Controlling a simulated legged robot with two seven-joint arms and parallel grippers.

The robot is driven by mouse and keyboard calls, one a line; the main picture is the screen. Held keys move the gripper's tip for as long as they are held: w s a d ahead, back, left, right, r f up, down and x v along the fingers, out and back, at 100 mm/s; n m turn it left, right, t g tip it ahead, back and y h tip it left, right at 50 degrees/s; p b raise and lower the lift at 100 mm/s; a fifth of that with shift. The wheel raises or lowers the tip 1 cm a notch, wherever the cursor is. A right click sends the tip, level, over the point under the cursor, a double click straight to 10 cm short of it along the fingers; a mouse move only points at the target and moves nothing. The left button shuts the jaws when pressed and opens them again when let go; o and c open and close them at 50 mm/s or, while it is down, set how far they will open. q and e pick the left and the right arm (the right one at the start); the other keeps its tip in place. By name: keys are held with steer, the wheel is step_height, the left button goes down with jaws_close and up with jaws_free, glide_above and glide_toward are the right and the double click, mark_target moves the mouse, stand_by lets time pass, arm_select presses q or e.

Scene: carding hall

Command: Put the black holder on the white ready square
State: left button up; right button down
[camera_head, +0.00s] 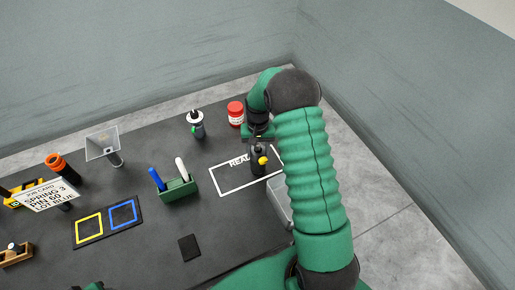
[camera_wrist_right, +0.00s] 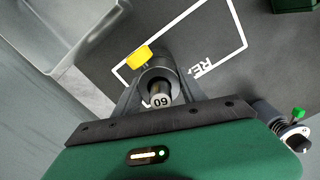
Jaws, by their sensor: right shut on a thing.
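The black holder (camera_head: 258,161) has a yellow knob and stands in my right gripper's jaws. In the right wrist view the holder (camera_wrist_right: 159,78) shows a round mouth and a pale end marked 60. My right gripper (camera_head: 258,140) is shut on it; it also shows in the right wrist view (camera_wrist_right: 155,98). The white ready square (camera_head: 220,192) is an outline on the dark table. The holder overlaps its right part and hides some lettering; I cannot tell whether it touches the table. A green sliver (camera_head: 94,287) at the bottom edge may be my left gripper, mostly cut off.
A green rack (camera_head: 179,191) with a blue and a white pen stands left of the square. A grey bin (camera_head: 279,203) is at the right edge. A mat with yellow and blue frames (camera_head: 107,221) lies left.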

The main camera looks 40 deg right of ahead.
steer(key=shift+w+f, duration=0.15)
steer(key=shift+f, duration=0.05)
steer(key=c, duration=1)
jaws_free()
steer(key=shift+a, duration=0.2)
steer(key=o, duration=0.3)
steer(key=shift+a+r, duration=0.15)
steer(key=shift+a, duration=0.1)
arm_select(q)
steer(key=shift+a, duration=0.45)
arm_select(e)
steer(key=shift+o, duration=0.2)
arm_select(q)
steer(key=shift+w+d, duration=0.1)
arm_select(e)
steer(key=shift+d, duration=0.1)
